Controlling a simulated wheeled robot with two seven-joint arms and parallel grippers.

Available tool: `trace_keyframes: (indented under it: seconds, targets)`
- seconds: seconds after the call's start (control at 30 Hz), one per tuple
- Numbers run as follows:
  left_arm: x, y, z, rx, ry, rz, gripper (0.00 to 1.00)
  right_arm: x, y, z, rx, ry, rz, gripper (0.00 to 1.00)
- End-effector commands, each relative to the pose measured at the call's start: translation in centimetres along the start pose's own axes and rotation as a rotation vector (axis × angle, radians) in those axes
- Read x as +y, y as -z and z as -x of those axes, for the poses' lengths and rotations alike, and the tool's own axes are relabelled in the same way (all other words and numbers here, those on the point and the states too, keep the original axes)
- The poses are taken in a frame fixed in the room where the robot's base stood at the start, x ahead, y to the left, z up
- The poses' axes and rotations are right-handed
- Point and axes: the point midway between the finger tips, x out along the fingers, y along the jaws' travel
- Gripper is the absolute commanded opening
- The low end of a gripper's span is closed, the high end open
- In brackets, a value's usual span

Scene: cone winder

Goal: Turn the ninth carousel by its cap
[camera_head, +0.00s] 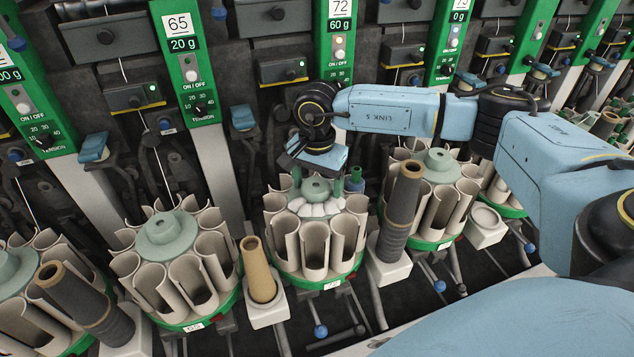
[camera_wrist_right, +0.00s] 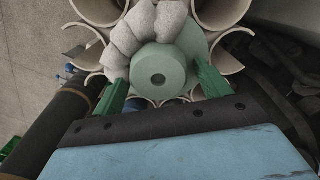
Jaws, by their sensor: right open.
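The carousel (camera_head: 318,250) under the unit marked 72 is a ring of beige tubes on a green base, with a round grey-green cap (camera_head: 316,187) in its middle. Its number tag is too small to read. My right gripper (camera_head: 325,182) is over this carousel, open, with one green finger on each side of the cap. In the right wrist view the cap (camera_wrist_right: 158,78) lies between the two fingers (camera_wrist_right: 160,85), with no clear grip on it. Pale grey rounded pieces (camera_wrist_right: 130,38) sit around part of the cap. My left gripper is not in view.
Similar carousels stand left (camera_head: 165,235) and right (camera_head: 438,160). A tan cone (camera_head: 258,270) on a white block stands close to the left, a dark wound cone (camera_head: 402,210) close to the right. Green winder panels (camera_head: 340,50) rise behind.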

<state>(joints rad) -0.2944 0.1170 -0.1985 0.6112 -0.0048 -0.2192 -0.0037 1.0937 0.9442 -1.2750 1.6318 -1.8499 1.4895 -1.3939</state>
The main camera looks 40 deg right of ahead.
Motion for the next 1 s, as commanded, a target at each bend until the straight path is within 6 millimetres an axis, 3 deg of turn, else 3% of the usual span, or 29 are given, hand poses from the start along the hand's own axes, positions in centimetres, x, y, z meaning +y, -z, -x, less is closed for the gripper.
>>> trace_keyframes:
  seconds: [0.17, 0.5, 0.7, 1.0]
  targets:
    - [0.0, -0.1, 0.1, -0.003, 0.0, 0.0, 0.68, -0.1, 0.0, 1.3, 0.0, 0.003, 0.0, 0.76]
    - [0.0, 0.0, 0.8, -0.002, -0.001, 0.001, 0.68, -0.1, 0.1, 8.7, 0.001, 0.004, 0.0, 0.76]
    - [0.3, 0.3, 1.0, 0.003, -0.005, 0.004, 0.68, -0.1, 0.0, 12.0, 0.0, 0.003, 0.0, 0.76]
    - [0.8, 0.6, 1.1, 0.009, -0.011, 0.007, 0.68, 0.0, 0.0, 13.4, 0.0, 0.0, 0.0, 0.76]
